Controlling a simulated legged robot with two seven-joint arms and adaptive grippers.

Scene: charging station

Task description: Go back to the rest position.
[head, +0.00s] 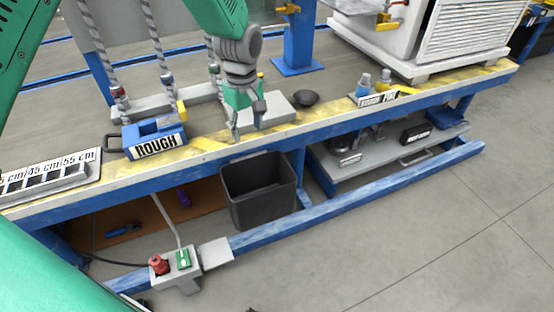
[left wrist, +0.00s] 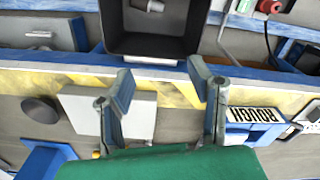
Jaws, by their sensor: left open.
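My left gripper (head: 248,122) hangs over the front edge of the workbench (head: 330,118), near its middle. Its two fingers are spread apart with nothing between them. In the left wrist view my left gripper (left wrist: 160,80) also shows its fingers apart, with the bench edge beyond them. A pale grey block (head: 285,110) lies on the bench beside the gripper; it cannot be told whether they touch. My right gripper is in neither view.
A blue box labelled ROUGH (head: 155,141) sits left of the gripper. A dark bowl (head: 306,97) lies to its right. A black bin (head: 258,190) stands below the bench edge. A switch box (head: 176,268) is on the low blue rail. Floor at right is clear.

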